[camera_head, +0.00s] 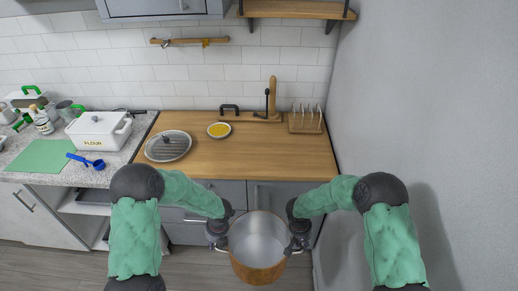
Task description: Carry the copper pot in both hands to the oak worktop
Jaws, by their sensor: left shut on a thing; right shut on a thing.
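The copper pot (258,270) is in front of the lower cabinets, upright, with its open top facing up and its pale inside empty. My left gripper (219,242) is shut on the handle at the pot's left side. My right gripper (297,243) is shut on the handle at the pot's right side. The fingertips are small and partly hidden by the wrists. The oak worktop (260,160) lies beyond the pot, against the tiled wall. The pot is apart from the worktop, on the near side of its front edge.
The worktop's front middle and right are bare. A white box (98,132) stands on the stone counter. A wall (420,100) bounds the right.

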